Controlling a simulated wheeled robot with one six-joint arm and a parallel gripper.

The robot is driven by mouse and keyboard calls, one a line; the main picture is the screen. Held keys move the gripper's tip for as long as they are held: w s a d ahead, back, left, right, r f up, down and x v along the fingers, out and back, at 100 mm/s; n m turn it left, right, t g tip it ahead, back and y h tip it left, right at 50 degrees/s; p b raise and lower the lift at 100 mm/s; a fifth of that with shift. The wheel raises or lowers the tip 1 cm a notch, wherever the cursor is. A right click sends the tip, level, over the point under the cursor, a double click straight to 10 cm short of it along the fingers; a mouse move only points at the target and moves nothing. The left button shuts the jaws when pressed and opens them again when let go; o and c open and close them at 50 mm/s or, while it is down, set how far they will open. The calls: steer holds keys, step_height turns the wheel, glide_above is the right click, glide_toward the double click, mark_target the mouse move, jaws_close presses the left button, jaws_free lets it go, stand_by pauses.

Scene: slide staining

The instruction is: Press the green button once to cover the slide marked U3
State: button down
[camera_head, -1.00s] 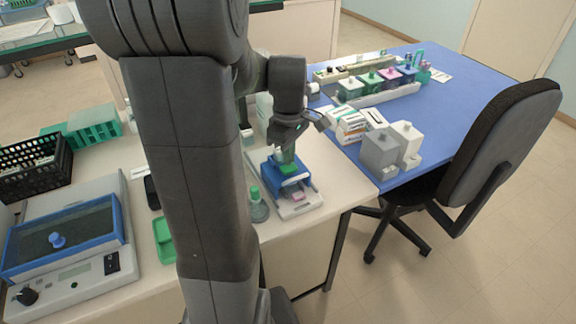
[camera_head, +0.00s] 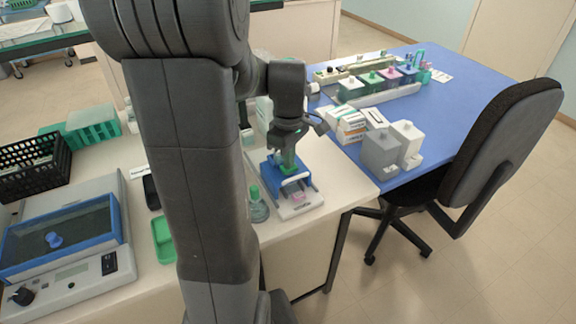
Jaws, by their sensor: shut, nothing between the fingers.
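The blue and white device (camera_head: 300,207) stands near the front right edge of the white bench. The green button (camera_head: 284,170) on its blue top shows only in part, beneath my gripper. My gripper (camera_head: 288,162) is shut and empty, pointing down at the button; whether it touches cannot be told. A pink patch (camera_head: 296,197) shows on the device's front part, below a white bar. No U3 marking is readable at this size.
A green-capped bottle (camera_head: 257,205) stands just left of the device. White boxes (camera_head: 350,122), a grey container (camera_head: 380,150) and a white container (camera_head: 407,143) are on the blue table (camera_head: 455,95). An office chair (camera_head: 500,140) stands at right.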

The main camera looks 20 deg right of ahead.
steer(key=shift+f, duration=0.45)
steer(key=shift+r, duration=0.1)
step_height(320, 180, up, 7)
steer(key=p, duration=0.5)
steer(key=shift+p, duration=0.3)
stand_by(0.6)
step_height(320, 180, down, 6)
steer(key=b, duration=0.5)
steer(key=shift+s, duration=0.1)
stand_by(0.3)
